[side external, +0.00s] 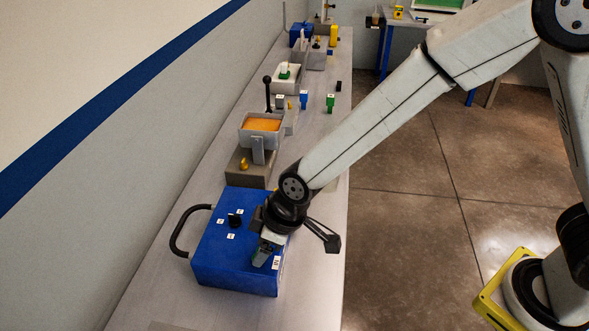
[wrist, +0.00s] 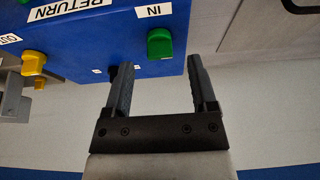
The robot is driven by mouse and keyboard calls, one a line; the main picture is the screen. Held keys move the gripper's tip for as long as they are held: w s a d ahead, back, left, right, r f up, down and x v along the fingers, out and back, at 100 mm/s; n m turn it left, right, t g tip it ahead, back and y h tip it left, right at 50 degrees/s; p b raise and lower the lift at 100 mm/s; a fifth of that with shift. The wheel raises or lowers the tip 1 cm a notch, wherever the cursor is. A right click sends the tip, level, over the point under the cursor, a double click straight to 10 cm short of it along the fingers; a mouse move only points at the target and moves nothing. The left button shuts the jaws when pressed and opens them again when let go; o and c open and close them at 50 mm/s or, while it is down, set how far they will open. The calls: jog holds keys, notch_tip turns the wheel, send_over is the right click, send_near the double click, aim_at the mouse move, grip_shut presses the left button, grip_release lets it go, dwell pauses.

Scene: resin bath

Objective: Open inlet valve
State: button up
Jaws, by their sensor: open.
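The inlet valve is a green knob (wrist: 160,43) beside a white label reading "IN" on a blue box (wrist: 120,35). In the wrist view my gripper (wrist: 158,64) is open, with one dark finger on each side of the knob's column in the picture. The knob appears just beyond the fingertips, and nothing is between the jaws. In the side view the blue box (side external: 215,265) stands at the near end of the bench, and my gripper (side external: 266,250) is over its right side.
A yellow valve (wrist: 33,63) is at the left of the wrist view. The box carries a black dial (side external: 235,219) and a curved black handle (side external: 184,232). Behind it stands a bath of orange liquid (side external: 262,124). Small coloured items line the bench farther back.

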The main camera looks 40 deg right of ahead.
jog(key=shift+x, duration=1.4)
grip_shut()
